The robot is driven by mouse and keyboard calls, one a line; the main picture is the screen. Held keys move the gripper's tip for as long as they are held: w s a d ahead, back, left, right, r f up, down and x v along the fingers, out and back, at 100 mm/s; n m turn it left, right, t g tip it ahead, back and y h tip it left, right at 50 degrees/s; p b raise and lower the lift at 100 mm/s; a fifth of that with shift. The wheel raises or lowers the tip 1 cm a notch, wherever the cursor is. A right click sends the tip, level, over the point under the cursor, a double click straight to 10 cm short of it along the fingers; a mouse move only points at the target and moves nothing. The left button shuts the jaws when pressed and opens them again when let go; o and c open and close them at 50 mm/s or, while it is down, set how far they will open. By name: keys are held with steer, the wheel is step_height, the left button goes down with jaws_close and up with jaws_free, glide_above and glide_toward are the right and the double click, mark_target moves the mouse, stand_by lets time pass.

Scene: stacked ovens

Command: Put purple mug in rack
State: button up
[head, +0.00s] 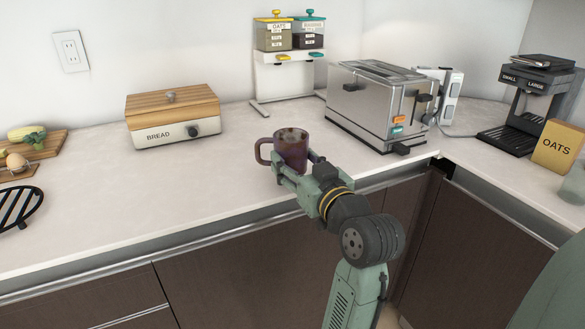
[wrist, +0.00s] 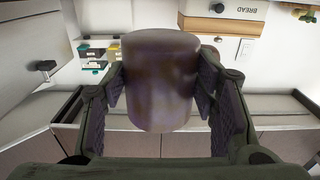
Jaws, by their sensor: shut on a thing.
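The purple mug (head: 290,150) is upright near the front edge of the counter in the head view, with its handle to the left. It fills the middle of the wrist view (wrist: 160,85). My gripper (head: 296,171) is shut on the mug's body, one finger on each side. I cannot tell whether the mug's base touches the counter. A black slatted rack-like thing (head: 18,208) is at the left edge of the head view, partly cut off. I cannot tell for certain that it is the rack.
A bread box (head: 172,116) stands left of the mug at the back. A toaster (head: 375,108) is to the right, with a dispenser stand (head: 285,75) behind. A board with food (head: 40,150) is at the far left. The counter left of the mug is clear.

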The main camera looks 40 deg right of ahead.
steer(key=shift+w+d, duration=0.15)
steer(key=shift+w, duration=0.15)
steer(key=f, duration=0.1)
steer(key=w+f+p, duration=0.1)
steer(key=f, duration=0.1)
steer(key=shift+w+d+f, duration=0.1)
steer(key=shift+w+d, duration=0.05)
steer(key=shift+f, duration=0.25)
steer(key=shift+f, duration=0.15)
steer(key=o, duration=1.5)
